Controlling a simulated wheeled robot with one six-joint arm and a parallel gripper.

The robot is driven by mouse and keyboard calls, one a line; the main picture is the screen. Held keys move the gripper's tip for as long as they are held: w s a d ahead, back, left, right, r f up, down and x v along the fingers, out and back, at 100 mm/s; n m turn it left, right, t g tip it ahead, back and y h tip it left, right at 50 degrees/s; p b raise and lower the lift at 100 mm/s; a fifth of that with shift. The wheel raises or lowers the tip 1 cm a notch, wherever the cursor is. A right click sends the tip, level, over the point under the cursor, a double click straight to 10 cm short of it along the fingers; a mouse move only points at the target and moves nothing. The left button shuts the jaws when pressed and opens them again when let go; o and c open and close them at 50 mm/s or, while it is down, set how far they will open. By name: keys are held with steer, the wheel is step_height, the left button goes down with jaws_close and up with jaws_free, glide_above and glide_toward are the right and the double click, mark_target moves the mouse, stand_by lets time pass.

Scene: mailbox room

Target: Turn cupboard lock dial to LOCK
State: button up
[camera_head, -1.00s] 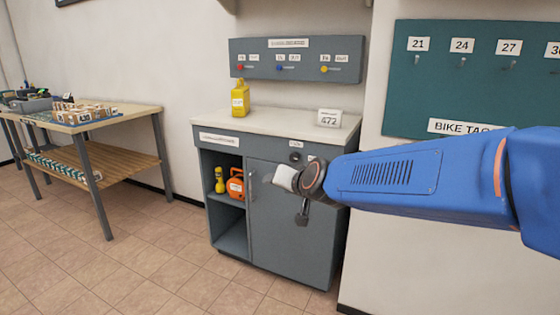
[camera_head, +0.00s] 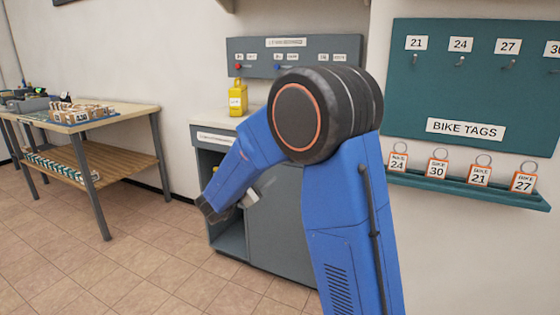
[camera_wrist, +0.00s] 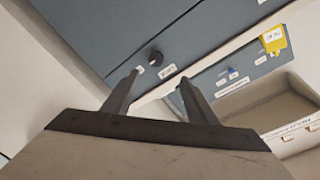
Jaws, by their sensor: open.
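The grey cupboard (camera_head: 281,235) stands against the wall in the head view, largely covered by my blue arm. Its lock dial is hidden there. In the wrist view the dial (camera_wrist: 155,58) is a small dark round knob on the grey cupboard front (camera_wrist: 120,30), with small white labels beside it, too small to read. My gripper (camera_wrist: 158,76) is open and empty in the wrist view, its two dark fingers apart. The dial appears beyond the fingertips, nearer the left one. I cannot tell its setting or whether a finger touches it.
A wooden workbench (camera_head: 110,118) is at the left. A green bike tag board (camera_head: 480,85) and a tag shelf (camera_head: 465,188) are at the right. Tiled floor lies clear in front.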

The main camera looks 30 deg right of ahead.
steer(key=w+d, duration=0.4)
steer(key=d, duration=0.3)
steer(key=w+d+g, duration=0.1)
steer(key=w+d, duration=0.3)
steer(key=d, duration=0.3)
steer(key=shift+w+d+f+m+h, duration=0.25)
steer(key=shift+d+f+m+h, duration=0.05)
steer(key=shift+d+h, duration=0.1)
steer(key=shift+c, duration=0.7)
steer(key=c, duration=0.9)
